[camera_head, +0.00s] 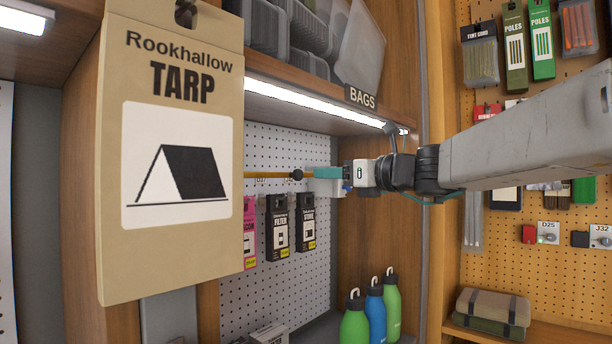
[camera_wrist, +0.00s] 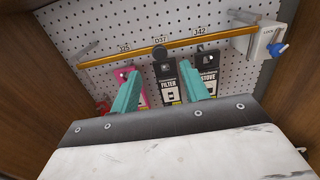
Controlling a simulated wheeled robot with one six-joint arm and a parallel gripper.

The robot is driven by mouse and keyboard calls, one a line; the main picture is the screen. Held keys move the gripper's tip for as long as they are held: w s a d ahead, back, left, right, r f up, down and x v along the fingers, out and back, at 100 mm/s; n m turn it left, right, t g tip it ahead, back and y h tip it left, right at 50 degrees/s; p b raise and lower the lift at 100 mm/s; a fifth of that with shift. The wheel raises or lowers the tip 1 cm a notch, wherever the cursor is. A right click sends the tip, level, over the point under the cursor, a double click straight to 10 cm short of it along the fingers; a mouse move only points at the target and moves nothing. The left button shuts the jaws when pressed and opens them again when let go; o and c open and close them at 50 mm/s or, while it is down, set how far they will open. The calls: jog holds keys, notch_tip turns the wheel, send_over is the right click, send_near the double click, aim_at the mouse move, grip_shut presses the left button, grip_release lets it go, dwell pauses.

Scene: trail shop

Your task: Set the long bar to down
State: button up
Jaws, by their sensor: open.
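The long bar is a thin yellow-orange rod (camera_wrist: 205,40) that runs across the front of the hanging packets in the wrist view. A round black knob (camera_wrist: 160,52) sits near its middle. In the head view the bar (camera_head: 268,175) shows only in part, as the tarp card covers its left side. My gripper (camera_wrist: 160,69) is open, with its teal fingers apart on either side of the knob's line and nothing seen between them. In the head view my gripper (camera_head: 324,173) is just right of the knob; whether it touches cannot be told.
A pale lock box (camera_wrist: 261,41) with a blue key (camera_wrist: 277,49) is at the bar's right end. Filter (camera_wrist: 166,82) and stove packets (camera_wrist: 207,66) hang behind the bar. A large tarp card (camera_head: 172,240) hangs close at left. Bottles (camera_head: 374,304) stand below; a lit shelf (camera_head: 300,103) is above.

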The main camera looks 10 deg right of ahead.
aim_at(300, 174)
jog(key=x, duration=0.7)
jog(key=shift+w+a, duration=0.25)
jog(key=shift+a, duration=0.05)
